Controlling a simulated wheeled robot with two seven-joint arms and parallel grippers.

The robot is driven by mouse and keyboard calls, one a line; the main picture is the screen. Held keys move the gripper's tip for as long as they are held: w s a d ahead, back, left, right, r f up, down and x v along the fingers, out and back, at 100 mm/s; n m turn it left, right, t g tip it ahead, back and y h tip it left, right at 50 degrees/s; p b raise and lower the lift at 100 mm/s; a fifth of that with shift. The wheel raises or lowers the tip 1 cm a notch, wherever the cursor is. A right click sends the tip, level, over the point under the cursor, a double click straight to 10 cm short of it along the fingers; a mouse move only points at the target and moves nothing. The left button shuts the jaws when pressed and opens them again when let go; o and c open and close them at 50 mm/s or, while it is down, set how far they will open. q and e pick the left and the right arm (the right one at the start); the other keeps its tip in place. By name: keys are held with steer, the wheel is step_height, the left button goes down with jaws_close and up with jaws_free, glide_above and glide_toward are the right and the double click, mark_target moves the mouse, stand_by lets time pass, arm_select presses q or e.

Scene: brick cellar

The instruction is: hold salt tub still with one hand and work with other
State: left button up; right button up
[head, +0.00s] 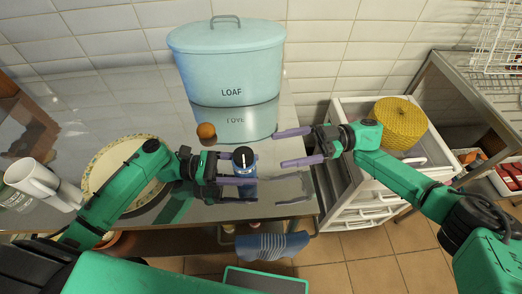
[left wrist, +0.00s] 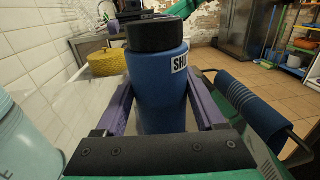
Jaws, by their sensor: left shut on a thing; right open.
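The salt tub is a blue cylinder with a black lid (head: 243,156), upright at the front of the steel counter. It fills the middle of the left wrist view (left wrist: 160,90), with a partly visible white label. My left gripper (head: 254,169) is shut on the tub's body, one purple finger on each side, below the lid. My right gripper (head: 279,150) is open and empty, a little to the right of the tub, its fingers pointing left toward it. Parts of my right arm show behind the tub in the left wrist view.
A light-blue loaf bin (head: 230,65) stands at the back of the counter, with a brown ball-like item (head: 206,131) before it. A plate (head: 110,165) and white mug (head: 38,182) are at left. A blue cloth (head: 270,246) hangs in front.

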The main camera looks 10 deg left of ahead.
steer(key=shift+w+d, duration=0.3)
steer(key=shift+d, duration=0.3)
arm_select(q)
steer(key=o, duration=1.5)
steer(key=a, duration=0.5)
steer(key=s+a, duration=0.1)
steer(key=a, duration=0.1)
steer(key=shift+a, duration=0.25)
